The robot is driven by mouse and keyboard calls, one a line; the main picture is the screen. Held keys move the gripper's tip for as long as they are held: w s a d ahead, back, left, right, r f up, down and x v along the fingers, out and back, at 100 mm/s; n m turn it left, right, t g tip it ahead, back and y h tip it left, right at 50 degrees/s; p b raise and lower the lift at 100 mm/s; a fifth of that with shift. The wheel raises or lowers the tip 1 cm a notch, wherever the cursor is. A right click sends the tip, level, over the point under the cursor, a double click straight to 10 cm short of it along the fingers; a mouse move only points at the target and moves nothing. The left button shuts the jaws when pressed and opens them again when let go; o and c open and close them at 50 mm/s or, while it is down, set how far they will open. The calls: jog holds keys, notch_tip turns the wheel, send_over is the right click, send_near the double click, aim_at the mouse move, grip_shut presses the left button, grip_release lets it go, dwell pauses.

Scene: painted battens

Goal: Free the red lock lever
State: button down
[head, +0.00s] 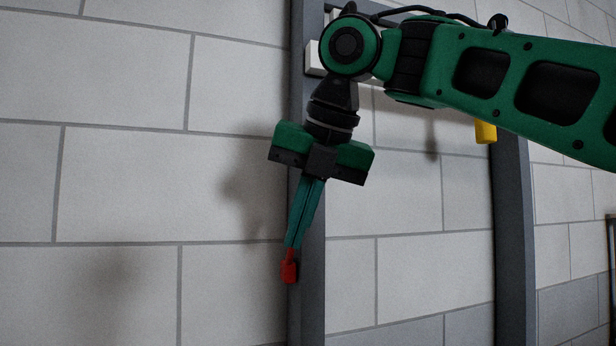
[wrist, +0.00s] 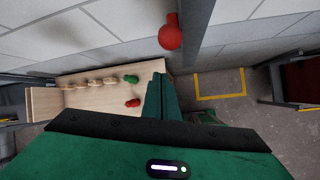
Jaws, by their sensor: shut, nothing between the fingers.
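The red lock lever (head: 289,268) is a small red piece at the left edge of the grey upright post (head: 312,262) in the head view. In the wrist view the lever (wrist: 170,36) shows as a rounded red knob with a short stem beside the post. My gripper (head: 292,246) points down with its long green fingers shut and empty. Its tips end just above the lever in the head view. In the wrist view the fingers (wrist: 158,78) stop short of the knob, with a visible gap in the picture. I cannot tell whether they touch it.
A second grey post (head: 511,240) stands to the right, with a yellow block (head: 485,132) by it. A pale block (head: 315,58) sits behind my arm. In the wrist view a wooden bench (wrist: 85,97) holds green, red and pale pieces. A yellow outline (wrist: 220,97) marks the floor.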

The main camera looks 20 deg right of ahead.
jog(key=v, duration=0.9)
jog(key=shift+w+r, duration=0.2)
jog(key=shift+w, duration=0.2)
dwell(0.4)
jog(key=s, duration=1.5)
